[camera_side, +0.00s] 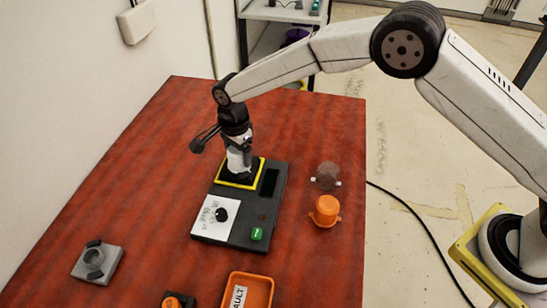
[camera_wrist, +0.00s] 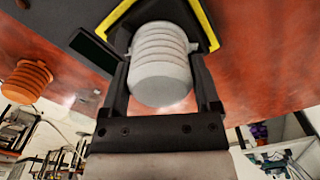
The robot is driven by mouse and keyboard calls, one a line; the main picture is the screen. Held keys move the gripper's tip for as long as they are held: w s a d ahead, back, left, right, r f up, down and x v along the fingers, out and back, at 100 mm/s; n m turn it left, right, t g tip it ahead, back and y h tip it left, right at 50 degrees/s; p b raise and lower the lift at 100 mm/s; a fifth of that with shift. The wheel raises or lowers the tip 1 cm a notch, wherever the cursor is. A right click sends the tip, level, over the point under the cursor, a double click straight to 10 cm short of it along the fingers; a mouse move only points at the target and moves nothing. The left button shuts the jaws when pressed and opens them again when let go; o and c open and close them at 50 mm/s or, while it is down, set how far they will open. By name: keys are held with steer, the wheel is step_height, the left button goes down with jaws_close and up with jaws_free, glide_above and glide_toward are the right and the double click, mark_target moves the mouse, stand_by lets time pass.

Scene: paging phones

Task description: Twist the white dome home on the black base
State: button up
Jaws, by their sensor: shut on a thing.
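The white dome (camera_wrist: 161,72) is ribbed and stands between the two fingers of my gripper (camera_wrist: 163,85) in the wrist view. My gripper is shut on it. In the side view the dome (camera_side: 238,160) shows only partly below my gripper (camera_side: 239,150), at the yellow-edged square at the far end of the dark panel (camera_side: 233,232). The black base is mostly hidden under the dome and fingers. The dome looks about upright over it; I cannot tell how far it is seated.
An orange dome (camera_side: 325,211) and a clear dome (camera_side: 327,175) stand right of the panel. A grey block with a ring (camera_side: 97,262) is at the front left. An orange tray (camera_side: 247,291) and a small dark-and-orange part (camera_side: 178,300) are at the front. The table's left middle is clear.

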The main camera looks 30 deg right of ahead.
steer(key=shift+m, duration=0.7)
steer(key=shift+m, duration=0.3)
steer(key=shift+m, duration=0.9)
steer(key=shift+m, duration=1)
steer(key=shift+c, duration=0.5)
steer(key=o, duration=1)
steer(key=shift+r, duration=0.1)
